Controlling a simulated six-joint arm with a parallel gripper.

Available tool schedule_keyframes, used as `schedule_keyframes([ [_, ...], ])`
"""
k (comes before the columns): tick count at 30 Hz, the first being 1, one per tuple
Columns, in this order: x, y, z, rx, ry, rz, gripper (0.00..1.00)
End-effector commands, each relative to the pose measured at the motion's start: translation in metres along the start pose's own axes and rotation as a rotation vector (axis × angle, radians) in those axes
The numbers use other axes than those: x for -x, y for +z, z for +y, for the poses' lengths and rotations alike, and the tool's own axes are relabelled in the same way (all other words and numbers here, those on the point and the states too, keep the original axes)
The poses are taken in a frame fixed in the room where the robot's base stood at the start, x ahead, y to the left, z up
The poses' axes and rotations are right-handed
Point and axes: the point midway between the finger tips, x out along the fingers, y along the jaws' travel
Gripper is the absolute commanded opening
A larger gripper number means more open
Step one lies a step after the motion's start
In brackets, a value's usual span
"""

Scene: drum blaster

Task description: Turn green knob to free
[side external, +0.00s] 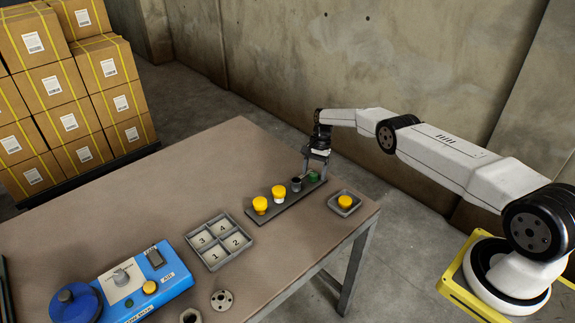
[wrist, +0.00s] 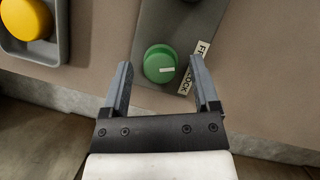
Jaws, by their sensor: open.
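The green knob (wrist: 160,63) is a round cap with a small white mark, on a grey panel (wrist: 178,20) in the wrist view. A white label (wrist: 194,68) with partly readable black lettering lies beside it on the right. My gripper (wrist: 164,82) is open, with one finger on each side of the knob. I cannot tell whether the fingers touch it. In the side external view the green knob (side external: 314,176) sits at the far end of the grey panel (side external: 285,209), and my gripper (side external: 314,160) is right over it, pointing down.
Yellow knobs (side external: 260,204) and a dark knob (side external: 296,184) stand along the same panel. A yellow button in a grey tray (side external: 332,204) is close by. A numbered tray (side external: 219,221) and blue box (side external: 171,285) are further off. The table's edge is near the knob.

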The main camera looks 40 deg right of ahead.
Motion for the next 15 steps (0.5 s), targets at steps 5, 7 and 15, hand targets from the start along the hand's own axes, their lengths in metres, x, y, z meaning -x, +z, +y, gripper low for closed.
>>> schedule_keyframes([
  [5, 0.006, 0.0, 0.0, 0.0, -0.002, 0.002, 0.78],
  [7, 0.011, -0.001, 0.0, 0.0, -0.002, 0.002, 0.78],
  [15, 0.044, -0.001, -0.001, 0.0, -0.003, 0.003, 0.78],
])
